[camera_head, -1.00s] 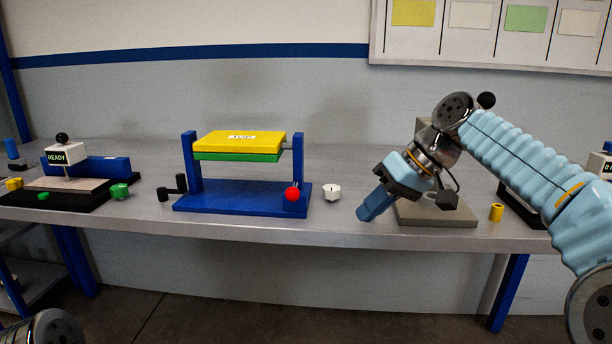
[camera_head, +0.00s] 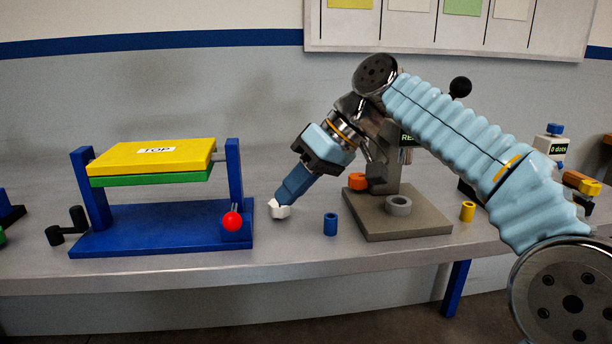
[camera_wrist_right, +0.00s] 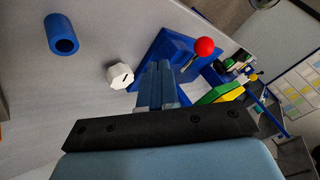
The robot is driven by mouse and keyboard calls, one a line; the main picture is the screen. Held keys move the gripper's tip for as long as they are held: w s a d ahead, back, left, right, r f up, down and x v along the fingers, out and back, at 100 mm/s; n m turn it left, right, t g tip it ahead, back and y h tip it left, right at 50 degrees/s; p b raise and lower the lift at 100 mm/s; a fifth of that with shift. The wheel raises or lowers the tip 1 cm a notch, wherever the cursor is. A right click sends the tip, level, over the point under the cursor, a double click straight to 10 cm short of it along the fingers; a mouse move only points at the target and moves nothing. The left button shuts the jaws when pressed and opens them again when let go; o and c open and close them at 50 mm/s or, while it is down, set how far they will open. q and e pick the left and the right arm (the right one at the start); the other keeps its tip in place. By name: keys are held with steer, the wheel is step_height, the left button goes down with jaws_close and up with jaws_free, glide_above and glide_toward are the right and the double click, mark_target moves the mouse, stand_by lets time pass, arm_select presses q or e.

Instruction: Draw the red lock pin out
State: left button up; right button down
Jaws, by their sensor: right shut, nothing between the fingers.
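The red lock pin shows as a round red ball head (camera_head: 232,221) at the front right corner of the blue frame (camera_head: 150,238), by the foot of its right post. The red head also shows in the right wrist view (camera_wrist_right: 204,46). A block with a yellow top (camera_head: 150,155) and green underside hangs between the frame's posts. My right gripper (camera_head: 281,198) is shut and empty, tilted down to the left. It is right of the red head and apart from it. In the head view its tips overlap a white knob (camera_head: 279,212). My left gripper is out of view.
A blue ring or tube (camera_head: 330,224) stands right of the white knob. A grey press base (camera_head: 398,220) with a grey ring stands behind my arm. A yellow cylinder (camera_head: 467,211) is further right. A black crank (camera_head: 68,228) sits left of the frame.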

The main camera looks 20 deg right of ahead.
mark_target(232, 222)
steer(key=x, duration=0.3)
steer(key=shift+a+f, duration=0.2)
steer(key=shift+a, duration=0.05)
steer(key=shift+s+a+r, duration=0.2)
steer(key=shift+a+r, duration=0.05)
steer(key=shift+a, duration=0.35)
steer(key=shift+s+a+r, duration=0.2)
steer(key=shift+s+a, duration=0.05)
steer(key=shift+a, duration=0.3)
steer(key=shift+s+a, duration=0.1)
steer(key=shift+a, duration=0.45)
steer(key=shift+s+a, duration=0.25)
steer(key=shift+s, duration=0.75)
steer(key=shift+r, duration=0.1)
